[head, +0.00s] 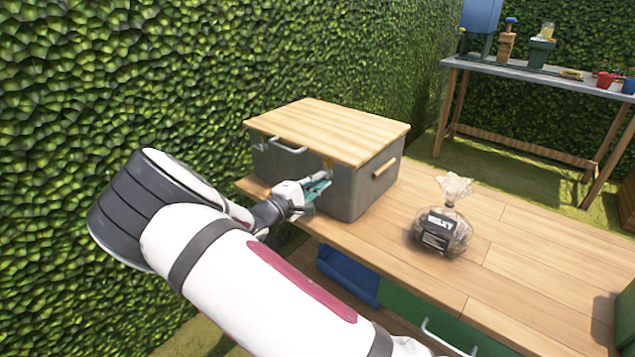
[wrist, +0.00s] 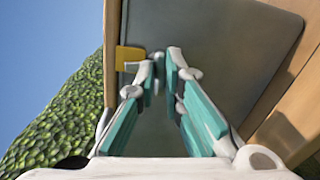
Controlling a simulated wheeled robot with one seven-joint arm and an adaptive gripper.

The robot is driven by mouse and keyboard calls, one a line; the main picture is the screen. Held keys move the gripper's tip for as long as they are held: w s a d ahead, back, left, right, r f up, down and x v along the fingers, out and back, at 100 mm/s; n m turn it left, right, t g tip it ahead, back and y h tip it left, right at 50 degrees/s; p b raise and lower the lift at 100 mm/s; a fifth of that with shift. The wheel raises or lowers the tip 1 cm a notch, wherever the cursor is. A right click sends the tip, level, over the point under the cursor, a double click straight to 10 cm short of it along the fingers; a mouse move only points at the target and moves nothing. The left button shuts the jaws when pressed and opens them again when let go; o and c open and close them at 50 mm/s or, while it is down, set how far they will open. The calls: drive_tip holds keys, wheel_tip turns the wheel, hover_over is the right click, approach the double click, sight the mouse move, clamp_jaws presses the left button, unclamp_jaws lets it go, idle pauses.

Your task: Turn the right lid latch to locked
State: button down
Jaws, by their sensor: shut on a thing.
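The grey box (head: 355,190) stands on the wooden workbench with its pale wooden lid (head: 325,130) down. The right lid latch shows as a small yellow piece (head: 329,162) at the right of the front face, just under the lid edge. In the wrist view its yellow plate (wrist: 128,57) lies by the lid edge (wrist: 110,60). My gripper (head: 322,181) is at the box front beside this latch. Its teal-padded fingers (wrist: 161,65) are closed on the latch's small grey part, which the fingertips mostly hide. The latch's exact angle is hard to tell.
A metal handle (head: 287,146) is on the front, left of my gripper. A bag of dark material (head: 440,232) stands on the workbench (head: 510,265) to the right. A hedge (head: 120,70) rises behind the box. A second table (head: 560,78) with pots stands at the back right.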

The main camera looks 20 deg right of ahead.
drive_tip(key=shift+d+m, duration=0.15)
drive_tip(key=shift+m, duration=0.95)
drive_tip(key=c, duration=1.5)
unclamp_jaws()
drive_tip(key=v, duration=1.2)
